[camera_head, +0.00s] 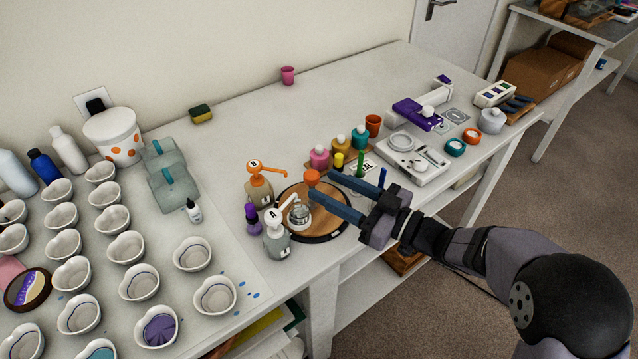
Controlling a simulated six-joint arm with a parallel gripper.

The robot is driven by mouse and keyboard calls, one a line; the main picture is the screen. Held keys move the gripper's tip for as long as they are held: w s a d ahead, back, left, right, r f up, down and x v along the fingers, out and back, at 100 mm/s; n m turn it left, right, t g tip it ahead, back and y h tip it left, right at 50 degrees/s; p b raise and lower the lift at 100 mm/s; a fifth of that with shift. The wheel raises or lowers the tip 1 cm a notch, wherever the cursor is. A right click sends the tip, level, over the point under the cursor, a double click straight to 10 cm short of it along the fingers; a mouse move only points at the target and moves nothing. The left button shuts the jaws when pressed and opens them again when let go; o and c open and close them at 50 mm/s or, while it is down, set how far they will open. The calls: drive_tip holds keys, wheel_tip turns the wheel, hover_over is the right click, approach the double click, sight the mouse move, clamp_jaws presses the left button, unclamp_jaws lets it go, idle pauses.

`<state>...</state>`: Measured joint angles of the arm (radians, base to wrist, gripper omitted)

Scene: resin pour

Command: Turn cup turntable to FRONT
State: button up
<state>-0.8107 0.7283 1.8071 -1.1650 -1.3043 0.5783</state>
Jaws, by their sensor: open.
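The turntable (322,227) is a round wooden disc with a dark rim, near the front edge of the white table. The orange cup shows near the fingertips; I see nothing clamped. I cannot tell whether the fingers touch the disc. They hide part of it, and no FRONT mark is readable.
Pump bottle A (277,240) and pump bottle B (260,190) crowd the disc's left side, with a purple bottle (252,218). Colour bottles (341,145) stand behind. Several white cups (192,254) fill the left.

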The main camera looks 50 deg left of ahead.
drive_tip(key=shift+v, duration=1.1)
drive_tip(key=shift+d+r+b, duration=0.1)
drive_tip(key=shift+b, duration=0.2)
